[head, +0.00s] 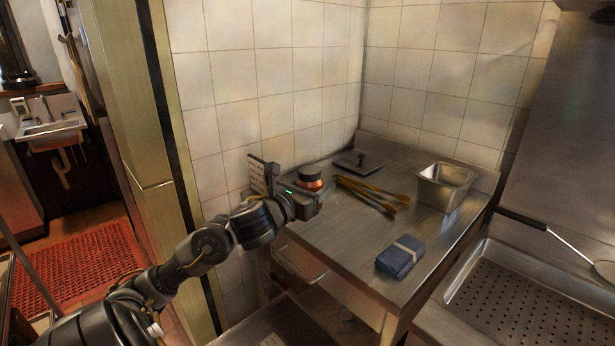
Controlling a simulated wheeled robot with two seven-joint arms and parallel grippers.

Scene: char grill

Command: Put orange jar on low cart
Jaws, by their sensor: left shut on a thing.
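The orange jar (311,182) has a dark lid and stands upright near the left back of the steel table (338,257). My left gripper (310,196) comes in from the left and is shut on the jar. The gripper body hides the lower part of the jar, so I cannot tell whether it touches the table top. My right gripper is not in view. I cannot make out a low cart for certain; a low steel surface (262,327) shows at the bottom edge.
Yellow-handled tongs (373,193), a dark flat press (358,162), a steel pan (444,187) and a folded blue cloth (400,257) lie on the table. A small board (258,176) stands by the wall. A perforated grill tray (530,305) is at right.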

